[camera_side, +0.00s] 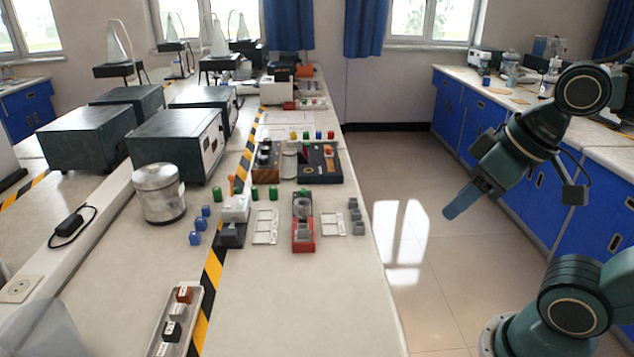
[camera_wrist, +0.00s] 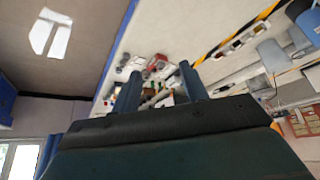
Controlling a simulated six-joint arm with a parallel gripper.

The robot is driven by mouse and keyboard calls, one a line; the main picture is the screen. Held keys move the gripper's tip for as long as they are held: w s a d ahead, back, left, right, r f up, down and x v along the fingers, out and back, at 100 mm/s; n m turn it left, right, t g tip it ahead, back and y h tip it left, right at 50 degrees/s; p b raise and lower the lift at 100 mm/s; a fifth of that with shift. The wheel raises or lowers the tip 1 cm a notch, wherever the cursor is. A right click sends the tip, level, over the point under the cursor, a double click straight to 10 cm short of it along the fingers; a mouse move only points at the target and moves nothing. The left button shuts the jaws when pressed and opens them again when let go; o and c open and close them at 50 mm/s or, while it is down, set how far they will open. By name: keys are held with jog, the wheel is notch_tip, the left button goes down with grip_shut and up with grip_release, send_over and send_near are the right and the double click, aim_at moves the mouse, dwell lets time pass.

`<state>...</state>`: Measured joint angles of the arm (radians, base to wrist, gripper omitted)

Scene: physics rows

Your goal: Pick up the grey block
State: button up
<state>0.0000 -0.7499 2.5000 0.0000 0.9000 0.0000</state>
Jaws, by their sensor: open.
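Several small grey blocks (camera_side: 354,216) stand in a short row at the right edge of the bench. Another grey block (camera_side: 177,313) lies in the long tray (camera_side: 195,335) at the front left, and a grey piece (camera_side: 305,230) sits in the red holder (camera_side: 303,246). I cannot tell which grey block the task means. My gripper (camera_side: 452,212) is over the floor, right of the bench and apart from all blocks. In the wrist view my gripper (camera_wrist: 160,72) shows two separated fingers with nothing held between them; the bench is small and tilted beyond.
Blue blocks (camera_side: 198,225), a metal canister (camera_side: 159,193) and white racks (camera_side: 265,226) stand on the bench. Green, yellow and red pieces stand farther back. Dark equipment boxes (camera_side: 165,145) are at the left. The front middle of the bench (camera_side: 290,315) is clear.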

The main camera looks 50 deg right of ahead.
jog(key=shift+o, duration=1)
jog(key=w+d+r+m+g, duration=0.1)
jog(key=w+r+m+g, duration=0.1)
jog(key=w+m, duration=1.4)
jog(key=w+d+f+m+g, duration=0.1)
jog(key=w+f+m, duration=0.4)
jog(key=w, duration=0.5)
jog(key=w+d+f+m+g+y, duration=0.1)
jog(key=w+d+f+m, duration=0.2)
jog(key=w+f+m, duration=0.3)
jog(key=w+f, duration=0.4)
jog(key=w, duration=0.1)
jog(key=shift+d+f+g, duration=0.3)
jog(key=shift+d, duration=0.1)
jog(key=shift+w+f, duration=0.1)
